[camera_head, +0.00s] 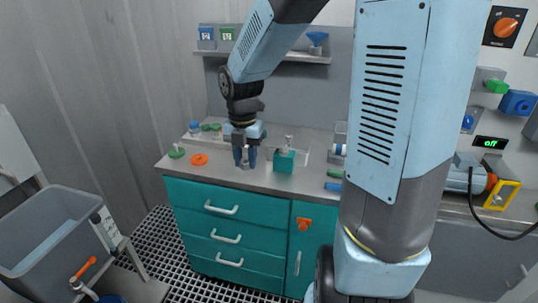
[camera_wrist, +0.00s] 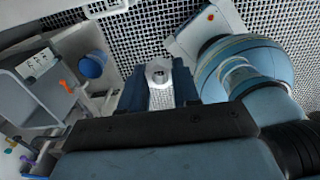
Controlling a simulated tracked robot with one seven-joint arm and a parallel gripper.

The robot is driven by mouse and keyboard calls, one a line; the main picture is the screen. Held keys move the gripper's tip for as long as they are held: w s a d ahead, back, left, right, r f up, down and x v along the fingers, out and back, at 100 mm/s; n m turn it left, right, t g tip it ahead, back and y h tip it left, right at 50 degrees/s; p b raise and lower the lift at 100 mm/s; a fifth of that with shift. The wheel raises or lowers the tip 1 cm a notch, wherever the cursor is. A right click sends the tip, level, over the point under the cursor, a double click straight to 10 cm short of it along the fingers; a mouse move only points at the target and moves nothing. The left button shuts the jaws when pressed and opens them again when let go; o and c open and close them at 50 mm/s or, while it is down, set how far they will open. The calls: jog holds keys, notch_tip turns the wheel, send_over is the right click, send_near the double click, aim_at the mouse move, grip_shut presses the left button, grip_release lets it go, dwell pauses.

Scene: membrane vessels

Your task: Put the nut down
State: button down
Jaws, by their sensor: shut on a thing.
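My gripper (camera_head: 244,157) points down over the worktop (camera_head: 212,175), between an orange ring and a teal block. It is shut on the nut (camera_wrist: 158,74), a small pale metallic piece with a dark round spot. The nut sits between the two dark blue fingers of my gripper (camera_wrist: 158,88) in the wrist view. In the head view a grey bit of the nut (camera_head: 245,160) shows between the fingertips, close to the worktop. I cannot tell whether it touches the surface.
A teal block (camera_head: 284,160) with a metal fitting on top stands close right of my gripper. An orange ring (camera_head: 199,160) and a green ring piece (camera_head: 176,152) lie to the left. A grey bin (camera_head: 45,235) stands at the lower left. Teal drawers (camera_head: 225,222) are below the worktop.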

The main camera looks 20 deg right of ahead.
jog(key=w+d+f, duration=0.4)
jog(key=w+d, duration=0.1)
jog(key=w, duration=0.3)
send_over(258, 173)
jog(key=f, duration=0.5)
jog(key=shift+s+a+f, duration=0.15)
jog(key=shift+s, duration=0.15)
jog(key=shift+w+f, duration=0.15)
jog(key=shift+f, duration=1.6)
jog(key=shift+f, duration=0.1)
jog(key=c, duration=0.8)
grip_release()
